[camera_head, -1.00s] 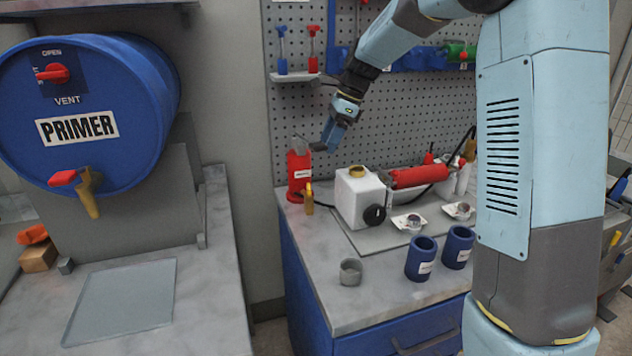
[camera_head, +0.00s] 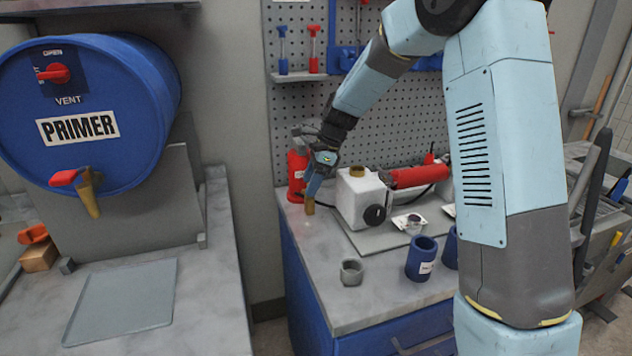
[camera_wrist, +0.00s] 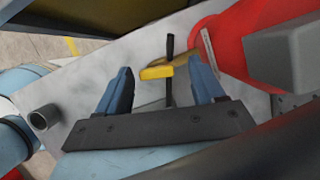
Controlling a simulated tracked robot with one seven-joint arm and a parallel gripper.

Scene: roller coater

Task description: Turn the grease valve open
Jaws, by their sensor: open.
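The grease valve is on the red canister (camera_head: 297,172) at the back left of the bench. In the wrist view its yellow handle (camera_wrist: 156,72) sits between my fingertips, beside a dark thin rod and a brass-coloured spout (camera_wrist: 181,66). The canister's red side (camera_wrist: 250,35) fills the upper right there. My gripper (camera_wrist: 159,78) is open, with one blue finger on each side of the handle and gaps visible. In the head view my gripper (camera_head: 312,188) points down in front of the canister and hides most of the valve.
A white tank (camera_head: 356,205) stands just right of my gripper. A grey cup (camera_head: 351,272) and a blue cup (camera_head: 421,259) stand nearer the front. A pegboard (camera_head: 395,120) rises behind. The bench's front left is clear. The primer drum (camera_head: 75,115) is at far left.

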